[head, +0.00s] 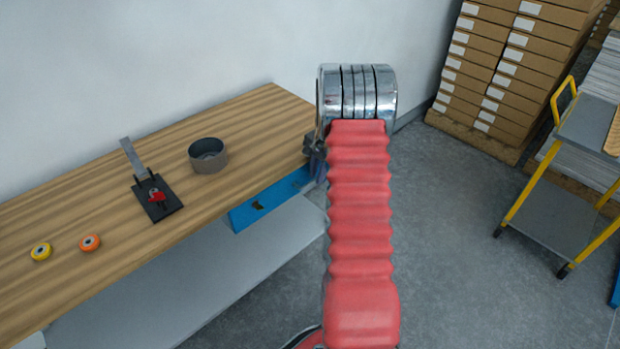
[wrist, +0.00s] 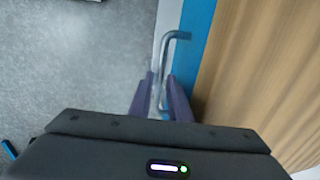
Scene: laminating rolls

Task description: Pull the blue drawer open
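The blue drawer (head: 272,199) sits under the wooden table's front edge, and its front looks close to that edge. Its right part is hidden behind my arm in the head view. In the wrist view the drawer (wrist: 199,38) shows as a blue strip beside the tabletop. A grey bar handle (wrist: 166,62) stands out from it. My gripper (wrist: 161,98) is at the handle, with its two purple fingers apart, one on each side of the bar. Gaps show beside the bar, and I see no firm grip on it. In the head view my gripper is mostly hidden.
On the wooden table (head: 95,190) are a grey round bowl (head: 208,156), a black lever clamp (head: 155,197), a yellow roll (head: 41,252) and an orange roll (head: 90,242). A yellow-framed cart (head: 545,215) and stacked cartons (head: 500,75) stand right. Grey floor lies between.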

